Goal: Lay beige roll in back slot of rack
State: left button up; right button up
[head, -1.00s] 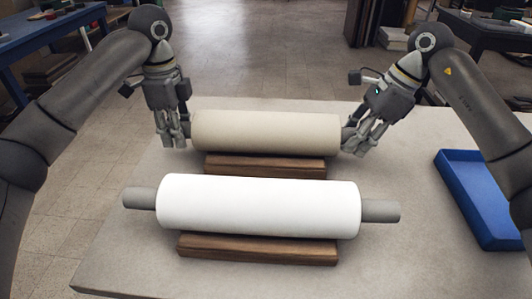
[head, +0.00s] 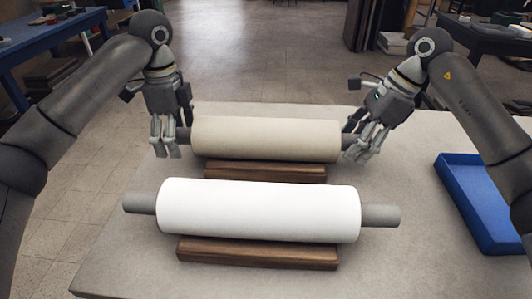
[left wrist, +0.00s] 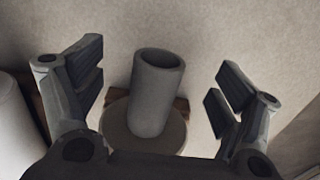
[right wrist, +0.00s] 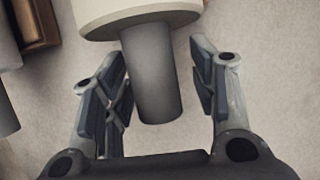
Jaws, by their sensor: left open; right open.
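The beige roll (head: 265,139) lies level above the rear wooden rack piece (head: 264,173), in the back position. Whether it rests fully in the slot is hidden by the roll itself. My left gripper (head: 166,150) is open at the roll's left end; the left wrist view shows its grey core end (left wrist: 155,95) between the spread fingers, touching neither. My right gripper (head: 362,152) is open at the right end; the right wrist view shows that core end (right wrist: 152,85) between the fingers, with gaps on both sides.
A white roll (head: 258,210) with grey core ends lies on the front wooden rack piece (head: 258,254). A blue tray (head: 485,232) sits at the table's right. The table (head: 120,250) is bare at the front left.

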pick_arm(q)
jog(key=shift+r, duration=0.1)
notch_tip(320, 180, up, 12)
jog(key=shift+f, duration=0.1)
dwell(0.4)
pick_arm(e)
jog(key=o, duration=0.8)
jog(key=v, duration=1.2)
jog(key=shift+r, duration=0.1)
